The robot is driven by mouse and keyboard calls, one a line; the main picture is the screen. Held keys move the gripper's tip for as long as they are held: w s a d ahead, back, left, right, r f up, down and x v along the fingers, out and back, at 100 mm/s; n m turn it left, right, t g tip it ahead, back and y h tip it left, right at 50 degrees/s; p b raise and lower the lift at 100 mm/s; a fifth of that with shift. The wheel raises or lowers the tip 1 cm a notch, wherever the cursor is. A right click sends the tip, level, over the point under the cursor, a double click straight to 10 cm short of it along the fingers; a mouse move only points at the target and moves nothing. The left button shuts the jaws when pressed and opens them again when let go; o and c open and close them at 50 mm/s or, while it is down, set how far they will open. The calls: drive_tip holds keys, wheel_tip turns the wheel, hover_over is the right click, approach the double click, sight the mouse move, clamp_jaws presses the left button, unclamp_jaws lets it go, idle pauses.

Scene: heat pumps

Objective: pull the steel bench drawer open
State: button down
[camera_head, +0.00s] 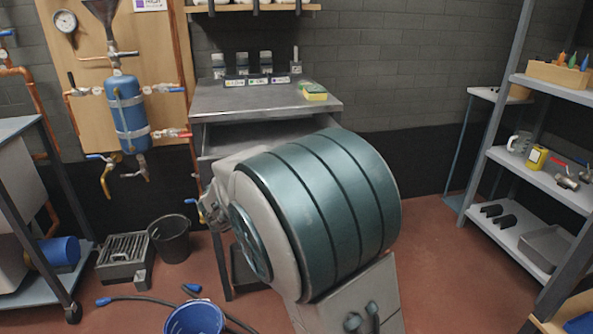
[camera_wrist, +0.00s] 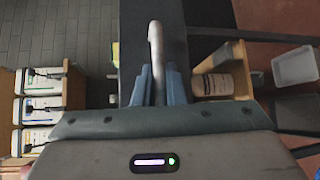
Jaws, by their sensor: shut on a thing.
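The steel bench (camera_head: 250,97) stands against the back wall. Below its top, a dark opening (camera_head: 250,135) shows above a grey edge, and the drawer appears to be partly out. My large teal-banded arm link covers the rest of the drawer front and hides my gripper in the head view. In the wrist view, my gripper (camera_wrist: 156,85) has its two blue fingers closed on either side of a pale bar handle (camera_wrist: 156,45). The handle stands out against a dark surface (camera_wrist: 135,25). How far the drawer is out cannot be told from the wrist view.
A yellow-green sponge (camera_head: 315,93) lies on the bench top's right side. A black bin (camera_head: 170,240) and a blue bucket (camera_head: 195,318) stand on the floor at left, near hoses. A grey shelf rack (camera_head: 550,185) stands at right. Red floor is clear between bench and rack.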

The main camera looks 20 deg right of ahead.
drive_tip(key=shift+s, duration=0.25)
drive_tip(key=c, duration=1.8)
unclamp_jaws()
drive_tip(key=shift+o, duration=0.2)
drive_tip(key=p+v, duration=0.3)
drive_tip(key=v, duration=1)
drive_tip(key=shift+s+a, duration=0.2)
drive_tip(key=shift+a, duration=0.15)
drive_tip(key=shift+r, duration=0.1)
